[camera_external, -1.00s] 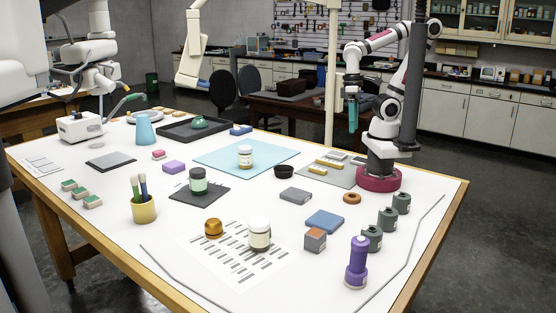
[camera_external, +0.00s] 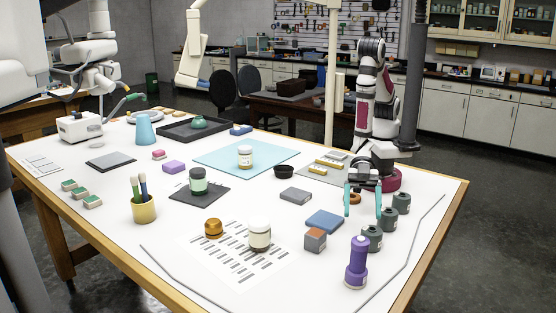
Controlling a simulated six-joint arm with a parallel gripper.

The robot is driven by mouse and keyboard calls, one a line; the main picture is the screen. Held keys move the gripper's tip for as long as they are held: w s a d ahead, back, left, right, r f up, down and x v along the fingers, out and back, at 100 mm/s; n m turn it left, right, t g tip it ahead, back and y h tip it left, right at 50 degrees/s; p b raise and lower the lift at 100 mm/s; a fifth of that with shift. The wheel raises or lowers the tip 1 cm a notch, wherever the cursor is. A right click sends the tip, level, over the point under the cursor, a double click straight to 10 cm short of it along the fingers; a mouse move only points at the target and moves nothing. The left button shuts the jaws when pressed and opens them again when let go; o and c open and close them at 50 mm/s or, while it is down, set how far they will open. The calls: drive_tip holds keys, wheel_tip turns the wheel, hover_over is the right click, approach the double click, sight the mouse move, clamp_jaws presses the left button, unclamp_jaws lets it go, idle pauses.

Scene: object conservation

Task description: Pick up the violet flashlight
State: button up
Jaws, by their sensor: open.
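The violet flashlight (camera_external: 357,263) stands upright near the front right edge of the white table (camera_external: 200,281). My gripper (camera_external: 362,214) has two teal fingers, spread apart and pointing down, with nothing between them that I can make out as held. It is behind the flashlight in the picture and apart from it, in front of my arm's base. A brown ring (camera_external: 354,198) shows partly behind the fingers.
Several dark grey jars (camera_external: 388,219) stand just right of and behind the flashlight. A grey and orange block (camera_external: 315,240) and a blue flat block (camera_external: 324,221) lie to its left. A thin grey line (camera_external: 407,262) runs along the right edge.

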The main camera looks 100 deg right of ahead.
approach(358, 258)
drive_tip(key=a+f, duration=0.3)
drive_tip(key=x, duration=0.5)
drive_tip(key=shift+w+f, duration=0.15)
drive_tip(key=shift+w, duration=0.15)
drive_tip(key=shift+d, duration=0.1)
clamp_jaws()
